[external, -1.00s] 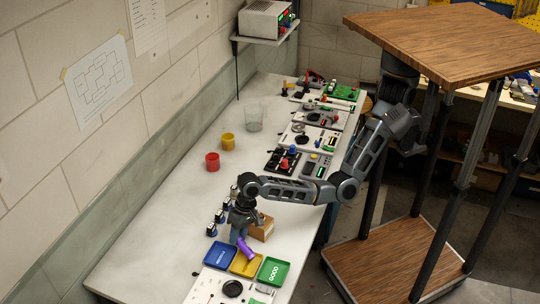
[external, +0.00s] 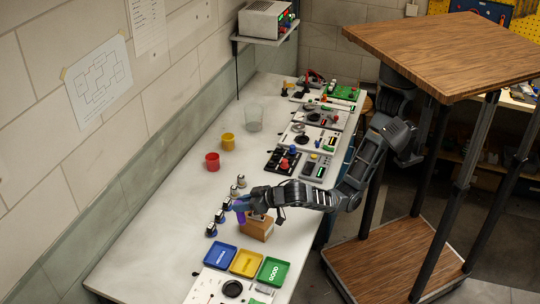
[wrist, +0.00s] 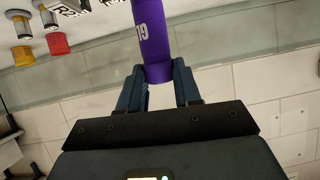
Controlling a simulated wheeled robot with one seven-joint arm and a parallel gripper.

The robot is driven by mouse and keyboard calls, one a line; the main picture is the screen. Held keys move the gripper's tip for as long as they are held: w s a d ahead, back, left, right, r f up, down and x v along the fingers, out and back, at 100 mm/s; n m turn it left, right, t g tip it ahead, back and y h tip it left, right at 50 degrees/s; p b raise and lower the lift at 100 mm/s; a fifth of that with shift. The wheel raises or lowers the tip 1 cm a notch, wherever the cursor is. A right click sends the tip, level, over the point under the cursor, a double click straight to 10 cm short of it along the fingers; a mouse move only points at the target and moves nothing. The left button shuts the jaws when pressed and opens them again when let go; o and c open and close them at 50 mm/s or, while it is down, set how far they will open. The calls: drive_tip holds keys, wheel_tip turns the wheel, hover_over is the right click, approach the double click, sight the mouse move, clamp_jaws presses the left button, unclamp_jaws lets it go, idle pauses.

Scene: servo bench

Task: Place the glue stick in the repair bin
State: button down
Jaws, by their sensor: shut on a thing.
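The purple glue stick (external: 240,216) is in the jaws of my gripper (external: 239,204) in the external view. It is roughly upright, beside the row of small servos and left of the cardboard box. In the wrist view my gripper (wrist: 158,88) is shut on the glue stick (wrist: 152,38), with a finger on each side. Three trays lie at the near end of the bench: blue (external: 233,256), yellow (external: 256,263) and green (external: 284,271). The green one reads GOOD; the lettering on the blue and yellow ones is too small to read surely. The glue stick is apart from all three.
Several small servos (external: 211,231) stand in a row left of my gripper. An open cardboard box (external: 257,230) stands to its right. A panel (external: 217,287) lies in front of the trays.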

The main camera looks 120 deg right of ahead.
drive_tip(key=shift+n+t+h, duration=0.4)
drive_tip(key=shift+t+h, duration=0.1)
drive_tip(key=shift+t, duration=0.2)
drive_tip(key=shift+w+a+f+p, duration=0.3)
drive_tip(key=shift+w+a+f, duration=0.15)
drive_tip(key=shift+a+f, duration=1.4)
drive_tip(key=shift+w+a+f+p, duration=0.4)
drive_tip(key=shift+a+f, duration=0.95)
drive_tip(key=shift+a, duration=0.85)
drive_tip(key=shift+w+a+f+p, duration=0.2)
drive_tip(key=shift+w+a+f, duration=0.3)
drive_tip(key=shift+a+f, duration=1.35)
drive_tip(key=shift+a+r, duration=0.1)
drive_tip(key=shift+a, duration=0.1)
drive_tip(key=c, duration=0.8)
unclamp_jaws()
drive_tip(key=shift+r, duration=0.2)
